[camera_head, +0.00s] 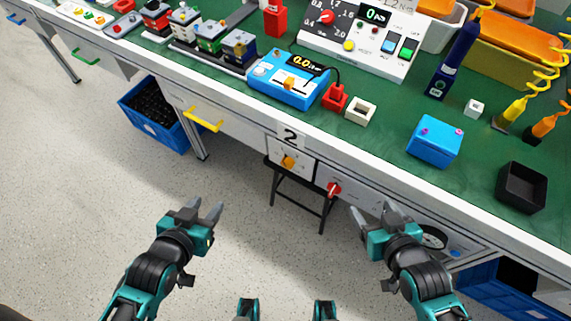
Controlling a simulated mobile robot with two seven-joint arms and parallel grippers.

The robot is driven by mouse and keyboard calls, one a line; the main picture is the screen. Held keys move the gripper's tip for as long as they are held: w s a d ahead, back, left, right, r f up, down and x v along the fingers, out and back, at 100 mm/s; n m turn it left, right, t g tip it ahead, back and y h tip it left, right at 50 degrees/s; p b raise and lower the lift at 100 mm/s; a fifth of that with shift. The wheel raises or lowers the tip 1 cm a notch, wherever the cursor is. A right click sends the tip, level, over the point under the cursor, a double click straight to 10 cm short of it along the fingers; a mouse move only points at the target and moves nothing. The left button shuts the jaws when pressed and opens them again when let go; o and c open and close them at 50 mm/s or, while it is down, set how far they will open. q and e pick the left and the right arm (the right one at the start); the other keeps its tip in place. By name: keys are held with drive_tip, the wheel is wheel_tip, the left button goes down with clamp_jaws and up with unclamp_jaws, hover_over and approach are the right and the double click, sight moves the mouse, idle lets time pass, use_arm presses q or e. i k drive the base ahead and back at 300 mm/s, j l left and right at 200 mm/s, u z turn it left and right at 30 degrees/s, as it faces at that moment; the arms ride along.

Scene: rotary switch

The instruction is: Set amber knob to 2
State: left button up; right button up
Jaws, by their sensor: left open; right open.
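The amber knob (289,162) sits on a white panel (302,170) on the front of the workbench, below a sign reading 2 (290,137). Its pointer setting is too small to read. A red knob (334,188) is on a neighbouring panel to its right. My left gripper (205,212) is open and empty, in front of the bench, to the left of and below the amber knob. My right gripper (372,213) is open and empty, to the right of and below the amber knob, near the red knob in the picture. Neither gripper visibly touches a knob.
The green bench top (385,130) holds a blue meter (285,80), a control panel (365,40), a blue box (434,140) and a black tray (521,187). A yellow drawer handle (203,119) sticks out left of the amber knob. A black stool (297,205) stands beneath the panels. Open floor lies between my grippers.

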sight(288, 163)
drive_tip(key=j+z, duration=0.25)
drive_tip(key=j, duration=0.3)
drive_tip(key=j+z, duration=0.3)
drive_tip(key=j, duration=0.3)
drive_tip(key=k+j+z, duration=0.1)
drive_tip(key=j+z, duration=0.15)
drive_tip(key=j, duration=0.3)
drive_tip(key=k+j+z, duration=0.1)
drive_tip(key=j+z, duration=0.15)
drive_tip(key=j, duration=0.3)
